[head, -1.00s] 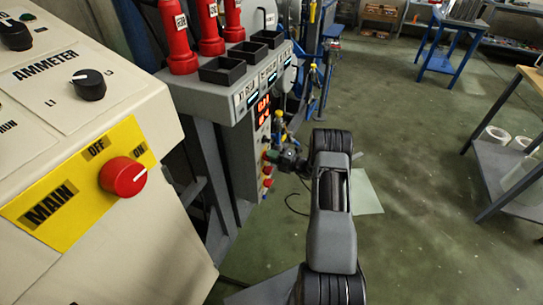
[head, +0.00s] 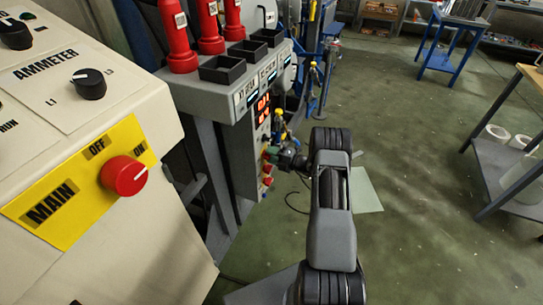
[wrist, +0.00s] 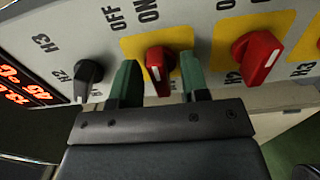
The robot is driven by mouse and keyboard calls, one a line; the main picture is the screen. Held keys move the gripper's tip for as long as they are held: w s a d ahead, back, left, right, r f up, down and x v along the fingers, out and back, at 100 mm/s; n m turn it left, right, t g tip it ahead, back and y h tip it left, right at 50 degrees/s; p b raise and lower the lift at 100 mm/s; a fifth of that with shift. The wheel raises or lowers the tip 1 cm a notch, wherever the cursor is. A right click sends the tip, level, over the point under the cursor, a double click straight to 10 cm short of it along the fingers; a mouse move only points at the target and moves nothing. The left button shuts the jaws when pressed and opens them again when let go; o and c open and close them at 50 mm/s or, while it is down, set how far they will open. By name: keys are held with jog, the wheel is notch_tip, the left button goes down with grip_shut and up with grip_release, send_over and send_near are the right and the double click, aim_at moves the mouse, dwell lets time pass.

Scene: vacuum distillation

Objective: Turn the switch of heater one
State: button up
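In the wrist view a red rotary switch (wrist: 158,68) sits on a yellow plate with OFF and ON printed above it. Its white pointer line runs nearly straight down the knob. My gripper (wrist: 160,82) has one green finger on each side of this knob. A gap shows on both sides, so the fingers are open around it; depth contact is hard to judge. A second red switch (wrist: 260,58), marked H2, is to the right. In the head view my gripper (head: 272,155) is at the front of the control panel (head: 257,150).
A black selector knob (wrist: 88,75) and a red digital display (wrist: 22,85) are left of the switch in the wrist view. In the head view, a cream cabinet with a red MAIN switch (head: 123,176) stands at left. Open green floor lies to the right.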

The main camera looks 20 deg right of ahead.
jog(key=v, duration=1.4)
jog(key=shift+a, duration=0.1)
dwell(0.3)
jog(key=s+a+f+n+g+p, duration=0.1)
jog(key=s+a+f+n+g, duration=0.35)
jog(key=n, duration=0.75)
jog(key=s+a+r+n+g+h+p, duration=0.25)
jog(key=s+a+r+n+g, duration=0.35)
jog(key=r+n+g, duration=0.5)
jog(key=s+a+r+n+t+h+p, duration=0.2)
jog(key=s+a+r+n+h+p, duration=0.1)
jog(key=r+n, duration=0.4)
jog(key=s+a+r+n+t+h+p, duration=0.2)
jog(key=r+n, duration=0.6)
jog(key=r, duration=0.5)
jog(key=s+a+r+n+t+h+p, duration=0.2)
jog(key=s+a+r+n+h+p, duration=0.2)
jog(key=a+r+n+p, duration=0.2)
notch_tip(320, 180, up, 5)
jog(key=shift+s+a+f+n+h, duration=0.25)
jog(key=shift+a+n+h, duration=0.15)
jog(key=shift+n, duration=0.6)
